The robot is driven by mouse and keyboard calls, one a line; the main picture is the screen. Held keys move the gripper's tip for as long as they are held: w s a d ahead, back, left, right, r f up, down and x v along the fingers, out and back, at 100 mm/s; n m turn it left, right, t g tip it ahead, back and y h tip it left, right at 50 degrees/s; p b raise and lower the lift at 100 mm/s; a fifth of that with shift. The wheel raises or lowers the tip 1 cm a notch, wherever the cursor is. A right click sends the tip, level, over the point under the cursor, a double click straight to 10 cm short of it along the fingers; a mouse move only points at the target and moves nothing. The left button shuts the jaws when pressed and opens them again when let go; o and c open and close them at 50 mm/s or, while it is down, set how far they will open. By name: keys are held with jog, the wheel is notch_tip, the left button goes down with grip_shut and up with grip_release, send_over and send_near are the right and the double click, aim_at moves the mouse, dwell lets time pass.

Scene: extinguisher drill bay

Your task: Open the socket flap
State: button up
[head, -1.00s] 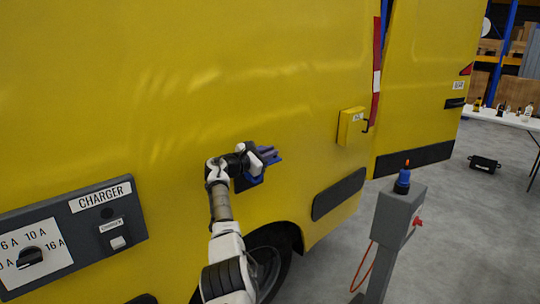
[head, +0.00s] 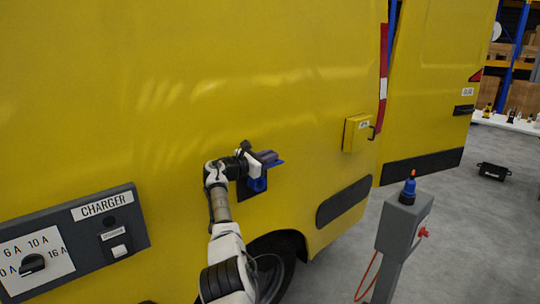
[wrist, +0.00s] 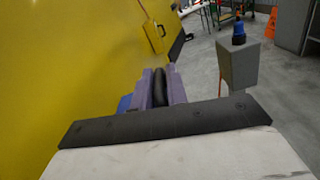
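My gripper (head: 266,157) is at the side of the yellow van, close against a dark socket plate (head: 243,188). A blue rounded socket part (head: 258,185) shows just below the gripper. A blue edge, which looks like the flap (head: 274,163), sticks out beside the fingers, tilted away from the plate. In the wrist view the two purple fingers (wrist: 160,88) point forward with a narrow dark strip between them. I cannot tell whether they grip anything. A bit of blue (wrist: 125,103) shows at their left. The gripper hides much of the flap and its hinge.
A grey charger panel (head: 80,240) with a dial is at lower left. A grey post (head: 403,225) with a blue plug (head: 408,190) on top and a red cable stands to the right. A yellow box (head: 356,133) is on the van. Open floor lies right.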

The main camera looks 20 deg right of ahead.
jog(key=o, duration=0.3)
jog(key=shift+w+a+f, duration=0.15)
jog(key=shift+w+f, duration=0.1)
jog(key=shift+s+r, duration=0.2)
jog(key=shift+s+a+f+b, duration=0.15)
jog(key=shift+a+b, duration=0.35)
jog(key=shift+a, duration=0.05)
jog(key=shift+b+v, duration=2.15)
jog(key=shift+v, duration=4.1)
jog(key=shift+r, duration=0.2)
